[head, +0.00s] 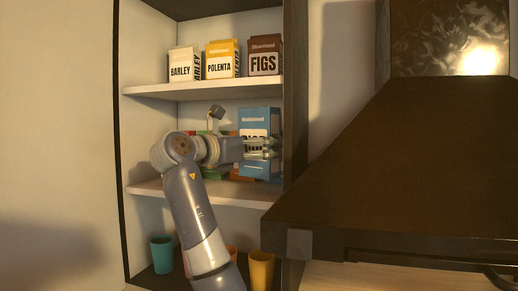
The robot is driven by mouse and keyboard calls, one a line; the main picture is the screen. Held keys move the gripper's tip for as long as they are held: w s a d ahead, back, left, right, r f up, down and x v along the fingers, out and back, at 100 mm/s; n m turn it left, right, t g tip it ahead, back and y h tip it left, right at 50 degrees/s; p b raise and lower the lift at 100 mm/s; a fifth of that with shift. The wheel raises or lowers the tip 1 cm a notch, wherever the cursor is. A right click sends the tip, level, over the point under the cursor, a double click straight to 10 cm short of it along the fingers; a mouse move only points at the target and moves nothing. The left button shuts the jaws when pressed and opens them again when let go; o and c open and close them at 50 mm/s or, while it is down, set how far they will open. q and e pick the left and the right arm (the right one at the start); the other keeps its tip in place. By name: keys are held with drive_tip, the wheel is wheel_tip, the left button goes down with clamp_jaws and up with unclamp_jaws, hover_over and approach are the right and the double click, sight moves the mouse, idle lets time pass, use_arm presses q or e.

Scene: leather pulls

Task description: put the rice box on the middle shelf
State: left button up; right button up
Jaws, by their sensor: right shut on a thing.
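The rice box appears to be the blue box (259,170) at the right side of the middle shelf (150,189); its label is mostly covered. My right gripper (262,147) is shut on this blue box, with its fingers across the front. The box is upright, close to the cabinet's right wall. Its bottom is near the shelf surface, and I cannot tell whether it touches. My left gripper is not in view.
Other boxes, partly hidden behind my arm, stand on the middle shelf, including a green one (214,174). The upper shelf (150,90) holds barley (182,66), polenta (220,62) and figs (264,58) boxes. Below are a teal cup (162,254) and a yellow cup (261,270). A dark range hood (400,170) stands right.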

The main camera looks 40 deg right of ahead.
sight(251, 162)
drive_tip(key=shift+w+d, duration=0.35)
drive_tip(key=shift+d, duration=0.2)
wheel_tip(251, 162, down, 3)
drive_tip(key=shift+f+p, duration=0.1)
drive_tip(key=shift+p, duration=1.05)
drive_tip(key=shift+f, duration=0.25)
drive_tip(key=shift+a, duration=0.1)
drive_tip(key=o, duration=1.3)
